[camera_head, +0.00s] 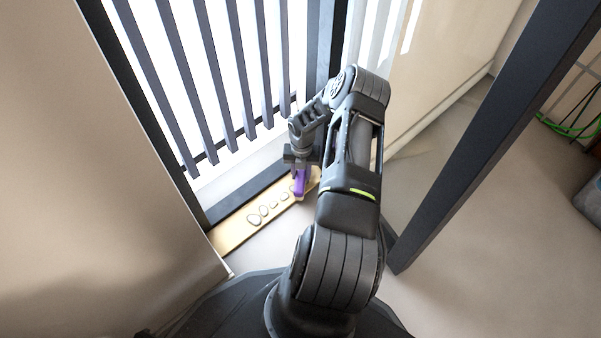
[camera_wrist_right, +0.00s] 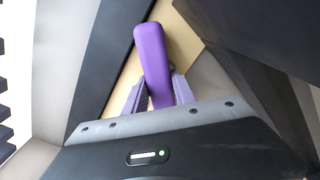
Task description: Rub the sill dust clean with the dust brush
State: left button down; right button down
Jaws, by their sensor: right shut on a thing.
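The dust brush (camera_head: 300,184) is purple and sits in my right gripper (camera_head: 299,168), which is shut on it. The right wrist view shows the brush's long purple part (camera_wrist_right: 151,60) between the fingers (camera_wrist_right: 152,92). The sill (camera_head: 232,232) is a tan strip below the dark slatted frame. My arm hides part of the sill's right end. My left gripper is not in view.
Dark vertical slats (camera_head: 222,75) stand behind the sill before a bright opening. A beige panel (camera_head: 130,160) closes the left side. A dark post (camera_head: 490,130) slants across the right. Green cables (camera_head: 570,130) lie at the far right. Open floor (camera_head: 470,240) shows at the lower right.

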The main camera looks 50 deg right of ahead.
jog(key=d, duration=0.2)
jog(key=shift+s+d+r, duration=0.25)
jog(key=shift+s+d, duration=0.15)
jog(key=shift+w+a+p, duration=0.15)
jog(key=shift+a+p, duration=0.2)
jog(key=shift+a, duration=0.15)
jog(key=shift+a+m+p, duration=0.3)
jog(key=shift+a, duration=0.65)
jog(key=shift+w+a+f, duration=0.1)
jog(key=shift+w+a, duration=0.15)
jog(key=shift+a, duration=0.55)
jog(key=shift+w+a+f, duration=0.1)
jog(key=shift+w+a, duration=0.05)
jog(key=shift+a, duration=0.65)
jog(key=shift+w+a, duration=0.15)
jog(key=shift+a, duration=0.65)
jog(key=shift+a+p, duration=0.15)
jog(key=shift+p, duration=0.15)
jog(key=shift+w+a, duration=0.15)
jog(key=shift+a, duration=0.35)
jog(key=shift+w+a, duration=0.15)
jog(key=shift+a, duration=0.35)
jog(key=shift+a+f, duration=0.1)
jog(key=shift+a, duration=0.5)
jog(key=shift+w+a, duration=0.1)
